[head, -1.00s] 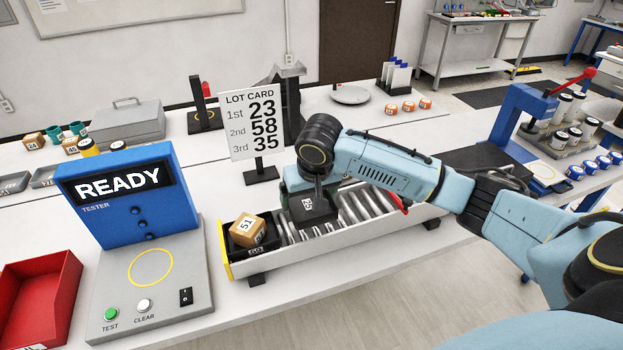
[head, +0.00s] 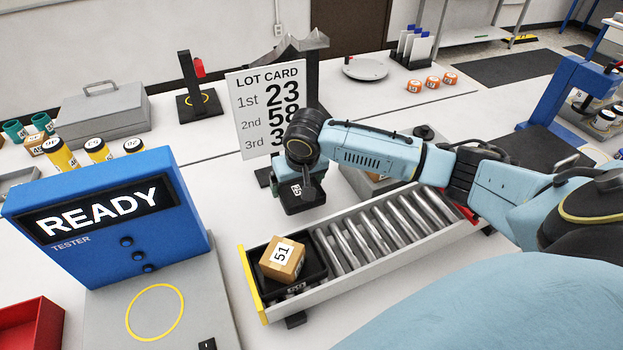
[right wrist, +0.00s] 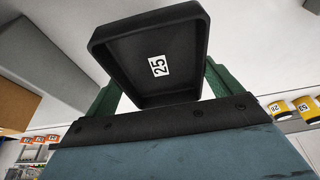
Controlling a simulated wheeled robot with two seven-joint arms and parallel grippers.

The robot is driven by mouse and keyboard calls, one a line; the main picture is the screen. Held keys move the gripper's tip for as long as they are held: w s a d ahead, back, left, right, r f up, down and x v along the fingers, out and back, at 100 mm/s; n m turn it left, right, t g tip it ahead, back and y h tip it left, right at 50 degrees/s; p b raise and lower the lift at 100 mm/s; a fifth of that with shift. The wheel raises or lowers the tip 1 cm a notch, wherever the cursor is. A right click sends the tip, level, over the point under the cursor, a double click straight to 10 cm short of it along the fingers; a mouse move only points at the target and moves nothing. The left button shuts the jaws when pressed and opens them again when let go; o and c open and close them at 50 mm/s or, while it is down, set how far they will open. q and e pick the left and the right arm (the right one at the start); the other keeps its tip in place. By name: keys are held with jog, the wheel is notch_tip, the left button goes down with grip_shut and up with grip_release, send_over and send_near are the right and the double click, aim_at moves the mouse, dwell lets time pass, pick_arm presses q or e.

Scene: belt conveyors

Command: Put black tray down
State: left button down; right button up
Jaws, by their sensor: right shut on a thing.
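My right gripper (head: 303,183) is shut on a black tray (head: 302,207). The tray is behind the roller conveyor, just right of the lot card's foot, over the white table. I cannot tell whether it touches the table. In the right wrist view, the tray (right wrist: 185,70) looks empty, carries a label that seems to read 25, and sits between green fingers (right wrist: 160,92). A second black tray (head: 318,268) stands at the conveyor's left end, holding a tan box (head: 282,259) marked 51. My left gripper is not in view.
The roller conveyor (head: 400,240) has bare rollers right of the second tray. The lot card (head: 262,110) stands just left of the held tray. The blue tester (head: 100,225) is at front left.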

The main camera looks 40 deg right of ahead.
aim_at(299, 195)
jog(key=shift+s+f, duration=0.1)
jog(key=shift+f, duration=1.1)
notch_tip(299, 195, down, 3)
jog(key=shift+f, duration=0.2)
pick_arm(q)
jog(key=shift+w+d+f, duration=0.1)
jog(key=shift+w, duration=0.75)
pick_arm(e)
jog(key=o, duration=0.7)
